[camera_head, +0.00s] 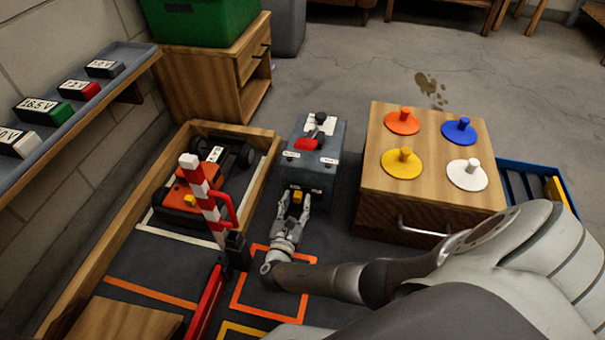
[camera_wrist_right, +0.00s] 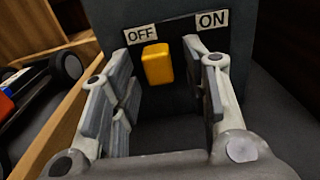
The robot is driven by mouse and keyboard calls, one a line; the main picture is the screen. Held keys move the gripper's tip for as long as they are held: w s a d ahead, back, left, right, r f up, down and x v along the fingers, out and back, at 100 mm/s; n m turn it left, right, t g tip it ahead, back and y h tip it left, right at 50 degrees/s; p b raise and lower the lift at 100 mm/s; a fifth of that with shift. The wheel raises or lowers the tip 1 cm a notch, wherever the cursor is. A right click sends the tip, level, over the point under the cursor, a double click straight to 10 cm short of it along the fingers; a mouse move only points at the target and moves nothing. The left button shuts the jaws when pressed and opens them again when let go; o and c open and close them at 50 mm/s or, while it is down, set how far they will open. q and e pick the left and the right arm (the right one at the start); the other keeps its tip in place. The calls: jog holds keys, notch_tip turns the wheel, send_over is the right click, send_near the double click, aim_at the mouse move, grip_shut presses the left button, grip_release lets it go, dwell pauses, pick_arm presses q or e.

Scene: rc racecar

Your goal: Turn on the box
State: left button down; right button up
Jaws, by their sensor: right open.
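The box (camera_head: 323,163) is dark grey and stands on the dark floor, with a red lever (camera_head: 307,144) and a black knob on its top. Its front carries a yellow switch (camera_wrist_right: 157,64) between an OFF label (camera_wrist_right: 141,35) and an ON label (camera_wrist_right: 212,20). The switch sits nearer the OFF label. My right gripper (camera_head: 294,203) is open in front of the box, its fingers to either side of the switch. In the right wrist view the fingers (camera_wrist_right: 165,85) frame the switch, and I cannot tell whether they touch it. My left gripper is not in view.
An orange car (camera_head: 178,197) sits in a wooden-edged bay on the left, behind a red-and-white barrier post (camera_head: 206,203). A wooden cabinet (camera_head: 433,152) with several coloured knobbed discs stands to the right. A shelf (camera_head: 132,56) with voltage-labelled blocks runs along the left wall.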

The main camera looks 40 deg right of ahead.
jog(key=shift+c, duration=0.9)
grip_shut()
